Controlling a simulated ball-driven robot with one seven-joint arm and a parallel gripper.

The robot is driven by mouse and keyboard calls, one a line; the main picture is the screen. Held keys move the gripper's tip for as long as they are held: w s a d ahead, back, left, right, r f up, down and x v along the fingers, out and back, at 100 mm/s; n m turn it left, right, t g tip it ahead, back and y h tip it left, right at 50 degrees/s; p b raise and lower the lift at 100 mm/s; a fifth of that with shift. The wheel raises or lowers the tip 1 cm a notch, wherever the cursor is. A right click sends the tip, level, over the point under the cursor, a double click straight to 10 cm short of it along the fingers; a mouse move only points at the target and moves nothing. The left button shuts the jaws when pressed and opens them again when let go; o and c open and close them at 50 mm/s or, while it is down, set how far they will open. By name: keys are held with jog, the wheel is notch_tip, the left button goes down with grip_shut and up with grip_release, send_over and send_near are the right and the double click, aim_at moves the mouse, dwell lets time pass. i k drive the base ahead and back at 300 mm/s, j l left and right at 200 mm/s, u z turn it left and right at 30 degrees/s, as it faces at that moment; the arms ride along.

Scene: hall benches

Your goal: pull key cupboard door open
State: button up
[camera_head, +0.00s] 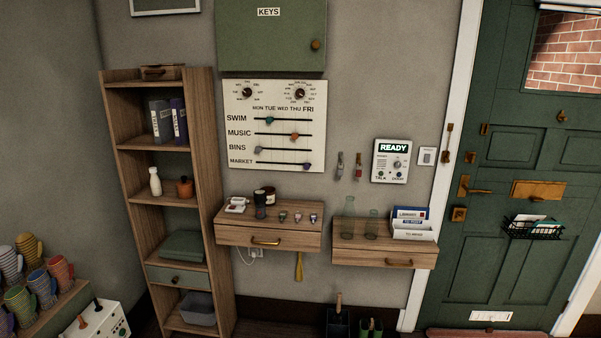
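The green key cupboard (270,38) hangs on the wall at the top of the view, with a white label reading KEYS. Its top edge is cut off by the frame. Its door looks shut. A small round brown knob (315,44) sits near the right edge of the door. My gripper is not in view, so I cannot see whether it is open or shut.
Below the cupboard are a white slider board (275,125) and two wall drawers, the left one (265,241) holding small items, the right one (385,257) bottles. A wooden shelf (130,200) stands left, a green door (500,215) right. Mugs (40,285) stand lower left.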

aim_at(252, 35)
jog(key=i, duration=1.25)
jog(key=i+j+z, duration=0.15)
jog(key=i, duration=1.1)
